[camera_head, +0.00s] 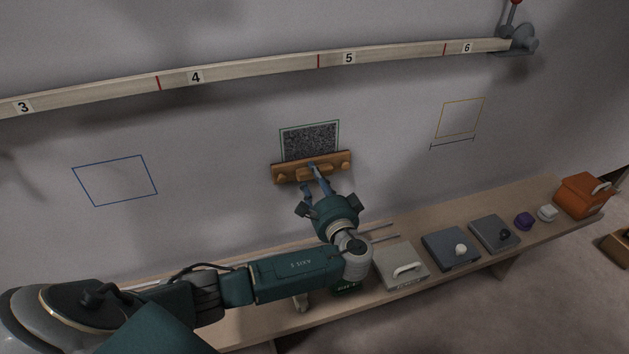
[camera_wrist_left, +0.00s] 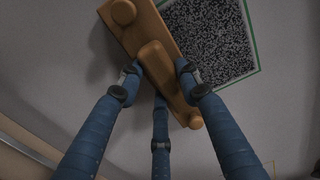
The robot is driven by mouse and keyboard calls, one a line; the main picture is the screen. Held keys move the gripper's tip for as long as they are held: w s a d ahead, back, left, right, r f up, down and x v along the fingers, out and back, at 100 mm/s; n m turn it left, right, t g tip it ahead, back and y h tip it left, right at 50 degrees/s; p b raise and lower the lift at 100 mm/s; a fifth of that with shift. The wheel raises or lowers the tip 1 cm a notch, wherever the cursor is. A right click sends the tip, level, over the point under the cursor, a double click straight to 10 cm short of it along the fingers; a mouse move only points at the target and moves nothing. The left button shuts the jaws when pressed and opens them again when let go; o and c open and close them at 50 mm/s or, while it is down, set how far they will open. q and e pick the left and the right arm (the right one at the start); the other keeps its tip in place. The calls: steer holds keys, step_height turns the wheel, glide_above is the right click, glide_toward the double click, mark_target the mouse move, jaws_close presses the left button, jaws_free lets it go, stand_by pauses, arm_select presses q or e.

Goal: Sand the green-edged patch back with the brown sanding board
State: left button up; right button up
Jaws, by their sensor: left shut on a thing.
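The green-edged patch (camera_head: 309,139) is a dark speckled square on the grey wall, below the numbered batten. It also shows in the left wrist view (camera_wrist_left: 211,36). The brown sanding board (camera_head: 335,164) is at the patch's lower edge and hides that edge. It also shows in the left wrist view (camera_wrist_left: 143,30), tilted in the picture. My left gripper (camera_head: 317,174) is shut on the board's middle grip, and its blue fingers (camera_wrist_left: 158,78) show around that grip. I cannot tell whether the board touches the wall. My right gripper is not in view.
A blue outline (camera_head: 115,180) is at the left and a yellow outline (camera_head: 460,118) at the right. The numbered batten (camera_head: 240,73) crosses above.

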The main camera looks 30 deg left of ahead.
arm_select(q)
steer(key=shift+w, duration=0.1)
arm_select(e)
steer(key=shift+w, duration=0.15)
arm_select(q)
steer(key=shift+r+p, duration=0.4)
steer(key=shift+r, duration=0.15)
step_height(320, 180, up, 2)
steer(key=shift+w+a+r+p, duration=0.1)
steer(key=shift+p, duration=0.85)
steer(key=shift+a+r+p, duration=0.1)
steer(key=shift+r+p, duration=1.4)
steer(key=shift+r, duration=0.45)
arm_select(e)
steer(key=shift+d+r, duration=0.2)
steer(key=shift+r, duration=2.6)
